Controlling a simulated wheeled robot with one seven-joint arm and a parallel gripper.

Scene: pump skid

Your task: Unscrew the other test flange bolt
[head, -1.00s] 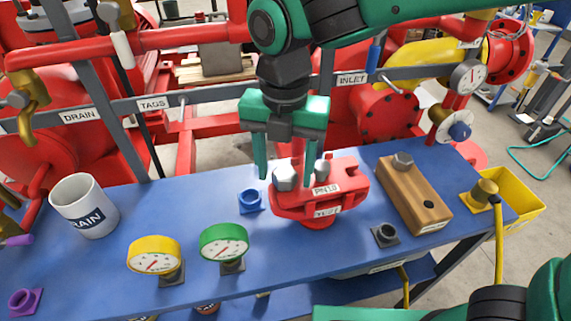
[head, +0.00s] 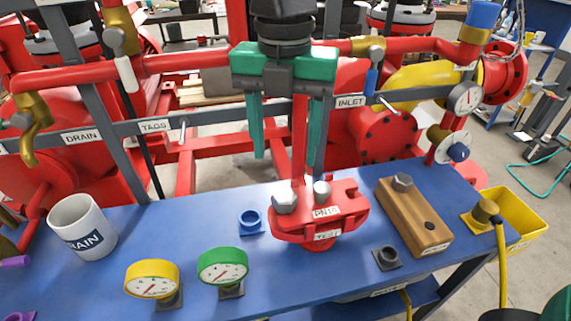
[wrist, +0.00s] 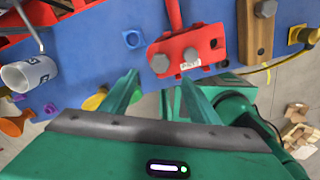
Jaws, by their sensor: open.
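The red test flange (head: 343,212), labelled PN10 and TEST, stands on the blue bench. Two grey hex bolts show on it, a left bolt (head: 285,201) and a right bolt (head: 322,192). In the wrist view the flange (wrist: 207,42) carries the left bolt (wrist: 160,63) and the right bolt (wrist: 190,58). Another hex bolt (head: 402,182) stands in the wooden block (head: 416,215) to the right. My gripper (head: 286,153) is open and empty, with its fingers pointing down. In the head view its fingertips appear above the bolts and apart from them.
Blue (head: 251,221) and grey (head: 387,258) sockets flank the flange. A green gauge (head: 223,267), a yellow gauge (head: 152,280) and a white mug (head: 82,228) stand to the left. Behind runs a grey rail (head: 215,119). A yellow bin (head: 515,218) is at the right end.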

